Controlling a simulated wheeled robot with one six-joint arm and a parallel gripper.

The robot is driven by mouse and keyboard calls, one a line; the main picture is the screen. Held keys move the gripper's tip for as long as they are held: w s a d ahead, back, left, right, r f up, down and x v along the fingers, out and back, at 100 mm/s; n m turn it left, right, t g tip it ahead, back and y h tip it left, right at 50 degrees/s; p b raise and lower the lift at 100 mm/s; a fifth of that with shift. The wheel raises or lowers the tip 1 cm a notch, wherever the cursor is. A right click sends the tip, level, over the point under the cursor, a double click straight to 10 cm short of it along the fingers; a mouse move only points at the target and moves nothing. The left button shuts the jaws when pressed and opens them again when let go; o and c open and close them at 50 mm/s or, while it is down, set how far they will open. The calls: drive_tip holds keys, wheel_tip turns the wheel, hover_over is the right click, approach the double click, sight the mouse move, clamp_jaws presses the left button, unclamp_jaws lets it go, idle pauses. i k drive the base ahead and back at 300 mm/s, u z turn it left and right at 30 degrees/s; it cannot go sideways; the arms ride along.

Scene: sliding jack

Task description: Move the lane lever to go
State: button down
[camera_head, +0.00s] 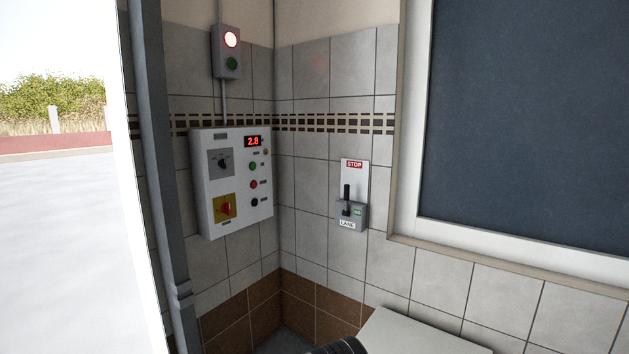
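The lane lever (346,193) is a black handle on a small wall unit, right of the room corner. It stands upright, its top end below the red STOP sign (354,164). The unit's grey box (349,216) has a small green label (358,211) at its right and a LANE plate (347,224) below. The signal box (227,52) above left has its upper red lamp lit and its lower green lamp dark. My gripper does not show; only a dark rounded part, perhaps of my arm, shows at the bottom edge.
A white control panel (234,222) with a yellow-backed red switch, knobs and a 2.8 display hangs left of the corner. A pale flat surface (415,335) lies below the lever. A large dark framed panel (530,120) fills the right. The wall around the lever is clear.

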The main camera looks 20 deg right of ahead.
sight(347, 199)
drive_tip(key=u, duration=0.45)
drive_tip(key=i, duration=1.5)
drive_tip(key=z, duration=0.45)
drive_tip(key=i, duration=1)
drive_tip(key=z, duration=0.65)
